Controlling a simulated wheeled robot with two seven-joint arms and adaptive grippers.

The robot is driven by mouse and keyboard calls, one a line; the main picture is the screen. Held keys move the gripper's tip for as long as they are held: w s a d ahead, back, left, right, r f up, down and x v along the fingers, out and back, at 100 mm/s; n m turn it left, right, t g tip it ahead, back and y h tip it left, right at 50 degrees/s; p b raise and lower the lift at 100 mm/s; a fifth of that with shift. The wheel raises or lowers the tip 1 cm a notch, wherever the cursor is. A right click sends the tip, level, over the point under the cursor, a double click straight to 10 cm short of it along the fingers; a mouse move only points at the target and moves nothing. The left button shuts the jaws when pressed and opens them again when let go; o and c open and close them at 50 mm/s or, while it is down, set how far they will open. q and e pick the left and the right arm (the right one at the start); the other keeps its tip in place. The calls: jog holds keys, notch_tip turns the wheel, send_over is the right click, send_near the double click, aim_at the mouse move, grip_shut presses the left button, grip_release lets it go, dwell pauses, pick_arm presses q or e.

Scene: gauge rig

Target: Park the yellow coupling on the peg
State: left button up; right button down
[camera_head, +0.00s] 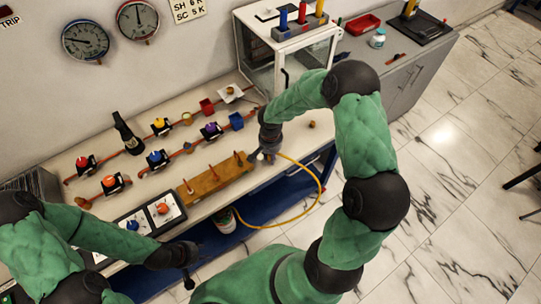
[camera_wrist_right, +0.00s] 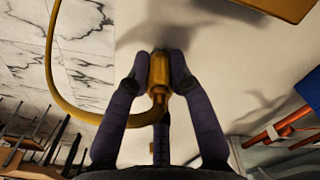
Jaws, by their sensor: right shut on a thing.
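The yellow coupling (camera_wrist_right: 158,72) is between the fingers of my right gripper (camera_wrist_right: 160,62) in the right wrist view, with a yellow hose attached to it. In the head view my right gripper (camera_head: 260,155) is just right of a wooden block (camera_head: 217,181), above the bench; there the coupling is mostly hidden. The block carries a row of red pegs (camera_head: 212,171), apparently bare. In the right wrist view a corner of a yellow-brown block (camera_wrist_right: 282,7) shows at top right, apart from the coupling. My left gripper (camera_head: 187,272) is low at the bench front, its fingers too small to read.
The yellow hose (camera_head: 318,182) loops past the bench front edge. A panel with buttons (camera_head: 150,217) is left of the block. A glass cabinet (camera_head: 285,55) stands behind.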

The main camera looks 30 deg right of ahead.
jog(key=shift+f, duration=0.15)
dwell(0.7)
jog(key=c, duration=1.3)
grip_release()
jog(key=shift+o, duration=0.2)
jog(key=o, duration=0.6)
jog(key=shift+c, duration=0.2)
notch_tip(320, 180, up, 12)
